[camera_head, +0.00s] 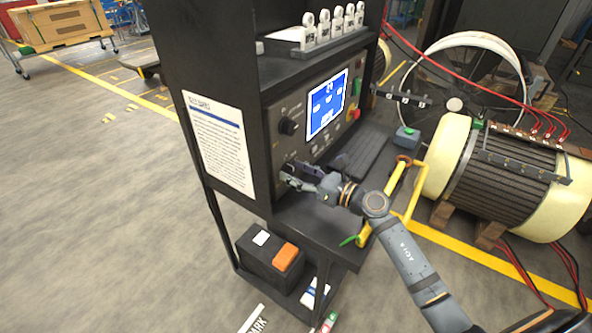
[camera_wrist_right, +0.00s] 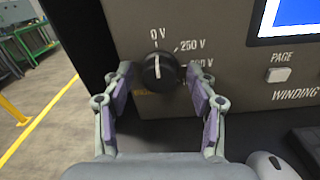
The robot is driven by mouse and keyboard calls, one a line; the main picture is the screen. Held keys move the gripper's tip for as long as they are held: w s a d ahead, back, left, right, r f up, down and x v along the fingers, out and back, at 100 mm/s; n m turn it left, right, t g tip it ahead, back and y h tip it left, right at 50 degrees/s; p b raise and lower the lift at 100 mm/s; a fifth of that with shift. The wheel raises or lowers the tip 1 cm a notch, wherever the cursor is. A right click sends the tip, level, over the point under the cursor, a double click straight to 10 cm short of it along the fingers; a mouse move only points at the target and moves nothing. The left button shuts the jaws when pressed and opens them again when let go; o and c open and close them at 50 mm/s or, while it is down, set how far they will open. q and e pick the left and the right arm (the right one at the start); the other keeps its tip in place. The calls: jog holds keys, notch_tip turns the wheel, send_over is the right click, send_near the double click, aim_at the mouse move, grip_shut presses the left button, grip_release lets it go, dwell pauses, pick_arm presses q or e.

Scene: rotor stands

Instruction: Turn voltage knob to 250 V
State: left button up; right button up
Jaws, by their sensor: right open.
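The voltage knob (camera_wrist_right: 160,72) is a round black knob on the dark panel of the test console (camera_head: 235,55). Its white line points up to the 0 V mark. The 250 V mark (camera_wrist_right: 193,45) is to its upper right. A further mark at the right is partly covered by a finger. My right gripper (camera_wrist_right: 159,84) is open, with one finger on each side of the knob; contact cannot be told. In the head view the right gripper (camera_head: 287,177) is at the lower part of the panel and hides most of the knob. My left gripper is not in view.
Another black knob (camera_head: 289,126) and a blue screen (camera_head: 327,105) are higher on the panel. A PAGE button (camera_wrist_right: 279,75) is right of the voltage knob. A keyboard (camera_head: 358,150) and a mouse (camera_wrist_right: 265,166) lie on the shelf.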

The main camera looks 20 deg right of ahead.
jog(key=shift+c, duration=0.2)
jog(key=c, duration=1.1)
jog(key=shift+r+m+p, duration=0.15)
jog(key=shift+m+p, duration=1.5)
jog(key=shift+m, duration=0.25)
jog(key=m+p, duration=0.2)
jog(key=m, duration=0.1)
jog(key=shift+m+p, duration=0.4)
jog(key=shift+f+m+p, duration=0.2)
jog(key=shift+m+p, duration=0.3)
jog(key=shift+m, duration=0.2)
jog(key=o, duration=1.1)
jog(key=shift+o, duration=0.2)
